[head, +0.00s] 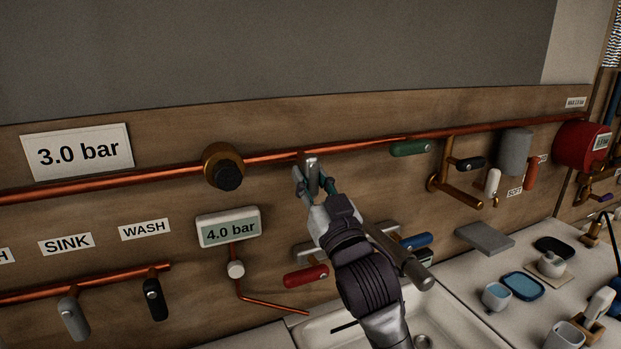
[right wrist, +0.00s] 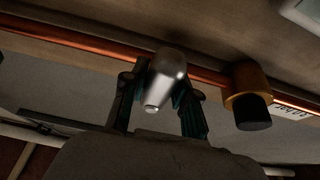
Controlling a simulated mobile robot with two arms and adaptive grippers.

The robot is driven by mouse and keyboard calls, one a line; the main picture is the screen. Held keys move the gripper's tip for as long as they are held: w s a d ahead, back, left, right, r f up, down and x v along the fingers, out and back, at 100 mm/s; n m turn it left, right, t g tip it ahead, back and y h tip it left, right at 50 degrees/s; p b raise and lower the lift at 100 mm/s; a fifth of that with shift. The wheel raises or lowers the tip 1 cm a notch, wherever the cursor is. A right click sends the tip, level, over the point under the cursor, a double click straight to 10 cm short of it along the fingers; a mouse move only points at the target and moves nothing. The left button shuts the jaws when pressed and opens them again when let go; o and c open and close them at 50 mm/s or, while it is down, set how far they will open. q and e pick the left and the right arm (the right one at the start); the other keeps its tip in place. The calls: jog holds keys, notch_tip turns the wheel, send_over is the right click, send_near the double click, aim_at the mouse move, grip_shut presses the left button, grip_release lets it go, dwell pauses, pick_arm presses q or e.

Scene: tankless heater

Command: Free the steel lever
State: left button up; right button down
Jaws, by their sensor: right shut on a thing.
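The steel lever (head: 313,165) is a short grey metal handle on the upper copper pipe (head: 270,158), right of the brass fitting with a black knob (head: 223,166). My right gripper (head: 313,182) is shut on the steel lever, with one finger on each side. In the right wrist view the lever (right wrist: 164,82) stands between the two fingers of my right gripper (right wrist: 160,100), its rounded body in front of the pipe (right wrist: 90,45). The gripper hides part of the lever in the head view. My left gripper is not in view.
A gauge reading 4.0 bar (head: 229,228) is mounted below left. A green handle (head: 410,148) is on the same pipe to the right. A red handle (head: 306,276) and a blue handle (head: 416,241) flank my right arm above the sink. Small items stand on the right counter (head: 455,290).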

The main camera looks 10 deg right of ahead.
jog(key=shift+w+d+r+n+g+y+p, duration=0.15)
jog(key=shift+d+n+g+y+p, duration=0.5)
jog(key=shift+n+p, duration=1.5)
jog(key=shift+d+r+n+g+y+p, duration=0.25)
jog(key=shift+n+g+y+p, duration=0.85)
jog(key=shift+n, duration=1.8)
jog(key=shift+w+d+r+n+g+y+p, duration=0.1)
jog(key=shift+d+r+n+g+y+p, duration=0.3)
jog(key=shift+n+y+p, duration=1.35)
jog(key=shift+a+f+n+h, duration=0.15)
jog(key=shift+n+h, duration=0.35)
jog(key=shift+n, duration=0.4)
jog(key=c, duration=0.9)
grip_release()
